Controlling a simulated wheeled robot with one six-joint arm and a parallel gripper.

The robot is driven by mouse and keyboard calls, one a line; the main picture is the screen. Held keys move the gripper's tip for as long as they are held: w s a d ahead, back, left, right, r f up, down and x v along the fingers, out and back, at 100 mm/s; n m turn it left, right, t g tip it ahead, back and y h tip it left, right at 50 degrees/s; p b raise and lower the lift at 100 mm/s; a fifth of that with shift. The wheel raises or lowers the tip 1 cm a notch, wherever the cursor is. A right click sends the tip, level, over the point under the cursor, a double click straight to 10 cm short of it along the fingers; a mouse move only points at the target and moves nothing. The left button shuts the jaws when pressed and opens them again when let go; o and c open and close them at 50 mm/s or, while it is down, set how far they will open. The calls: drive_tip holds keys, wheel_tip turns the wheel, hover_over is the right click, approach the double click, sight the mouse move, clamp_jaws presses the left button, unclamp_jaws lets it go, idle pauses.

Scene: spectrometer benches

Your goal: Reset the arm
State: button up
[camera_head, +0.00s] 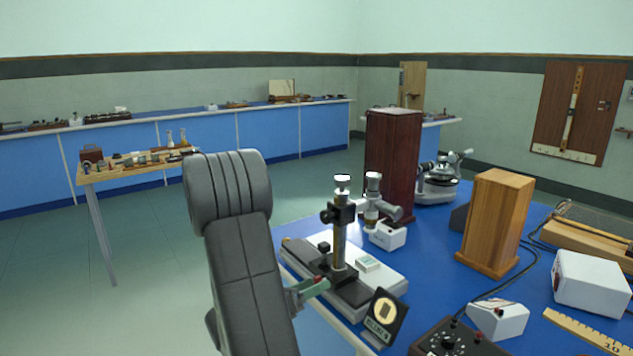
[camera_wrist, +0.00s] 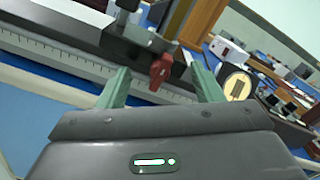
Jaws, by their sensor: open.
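My arm rises in front of the blue bench in the head view, its grey upper links at the picture's lower middle. My gripper (camera_head: 312,288) shows partly behind the arm, at the near left edge of the bench. In the wrist view my gripper (camera_wrist: 160,88) has its two pale green fingers apart. A red knob (camera_wrist: 161,71) on the instrument lies in line with the gap between the fingertips. I cannot tell whether the fingers touch it. The instrument with a brass post (camera_head: 340,240) stands on a dark base just beyond the gripper.
A small black sign (camera_head: 383,318) stands right of the gripper. White boxes (camera_head: 592,283), a wooden block (camera_head: 496,222) and a dark wooden case (camera_head: 392,165) stand on the blue bench (camera_head: 437,282). Open floor (camera_head: 150,260) lies to the left, with a small table (camera_head: 125,175).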

drive_tip(key=shift+f+m+b, duration=0.1)
drive_tip(key=shift+m+b, duration=0.7)
drive_tip(key=shift+b, duration=0.1)
